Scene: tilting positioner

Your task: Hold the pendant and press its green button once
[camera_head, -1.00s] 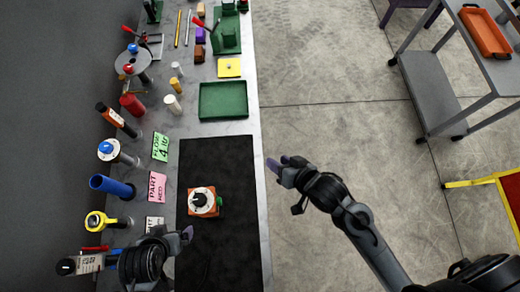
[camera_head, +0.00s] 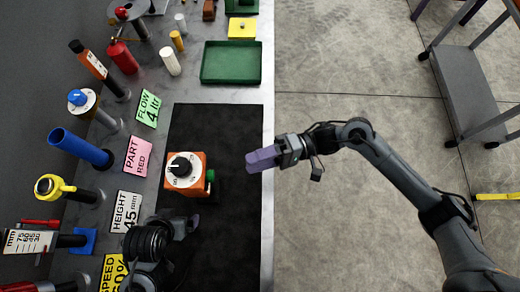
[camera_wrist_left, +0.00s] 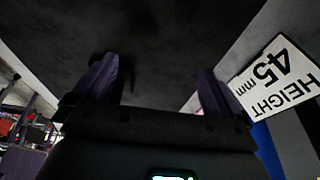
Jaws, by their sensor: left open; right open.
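The pendant looks to be the orange box (camera_head: 185,172) on the black mat (camera_head: 230,130). It has a white dial face with a black knob on top, and a green button (camera_head: 210,175) on its right side. My left gripper (camera_head: 190,222) is just below the box in the head view, apart from it. Its two purple fingers stand apart with nothing between them in the left wrist view (camera_wrist_left: 158,85). My right gripper (camera_head: 250,159) is open and empty, to the right of the box near the bench's right edge. The box is not clearly seen in the left wrist view.
Label cards, such as the pink one (camera_head: 138,156) and the HEIGHT card (camera_head: 126,212), lie left of the mat. Several posts, dials and a blue tube (camera_head: 80,148) stand further left. A green tray (camera_head: 231,63) lies beyond the mat. The mat's far part is clear.

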